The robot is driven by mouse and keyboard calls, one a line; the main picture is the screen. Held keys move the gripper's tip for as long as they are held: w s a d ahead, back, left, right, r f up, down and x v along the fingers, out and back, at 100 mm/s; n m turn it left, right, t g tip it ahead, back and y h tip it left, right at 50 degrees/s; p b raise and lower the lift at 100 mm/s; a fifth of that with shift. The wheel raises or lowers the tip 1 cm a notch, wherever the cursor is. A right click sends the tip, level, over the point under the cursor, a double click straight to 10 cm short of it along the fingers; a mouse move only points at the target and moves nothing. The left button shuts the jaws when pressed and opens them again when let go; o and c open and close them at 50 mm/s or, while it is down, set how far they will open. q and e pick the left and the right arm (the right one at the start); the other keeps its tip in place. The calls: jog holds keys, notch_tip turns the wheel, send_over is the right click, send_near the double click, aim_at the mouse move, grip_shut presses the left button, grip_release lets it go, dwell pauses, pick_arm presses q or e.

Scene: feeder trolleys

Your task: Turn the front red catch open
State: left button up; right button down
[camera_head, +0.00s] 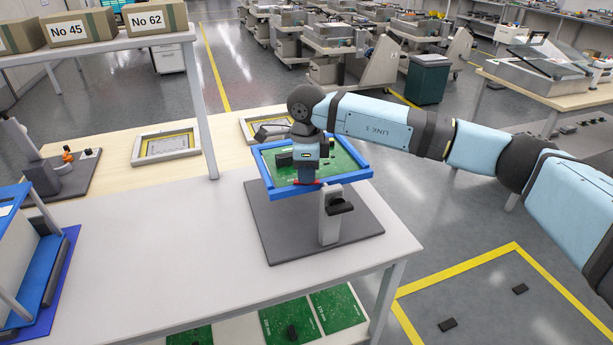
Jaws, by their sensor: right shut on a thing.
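The front red catch (312,182) is a small red bar on the near edge of a blue frame (350,175). The frame holds a green circuit board (340,158) and sits raised on a grey stand (329,225). My right gripper (306,180) reaches down over the front of the frame and is shut at the catch. The gripper hides the middle of the catch, so its exact angle is hard to tell. My left gripper is not in view.
The stand's dark base plate (275,235) lies on the white table (150,260). A shelf with boxes (77,27) rises at the left. A blue and white unit (30,255) stands at the left edge. The table's middle is clear.

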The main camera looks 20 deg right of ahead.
jog(key=shift+n, duration=0.8)
jog(key=shift+n+b, duration=0.6)
jog(key=shift+n, duration=0.5)
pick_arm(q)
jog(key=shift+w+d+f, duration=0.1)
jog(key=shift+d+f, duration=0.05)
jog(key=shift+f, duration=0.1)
pick_arm(e)
jog(key=shift+n, duration=0.3)
jog(key=c, duration=1.2)
grip_release()
jog(key=shift+r, duration=0.1)
pick_arm(q)
jog(key=shift+p, duration=0.35)
pick_arm(e)
notch_tip(320, 180, up, 14)
jog(key=shift+f, duration=0.15)
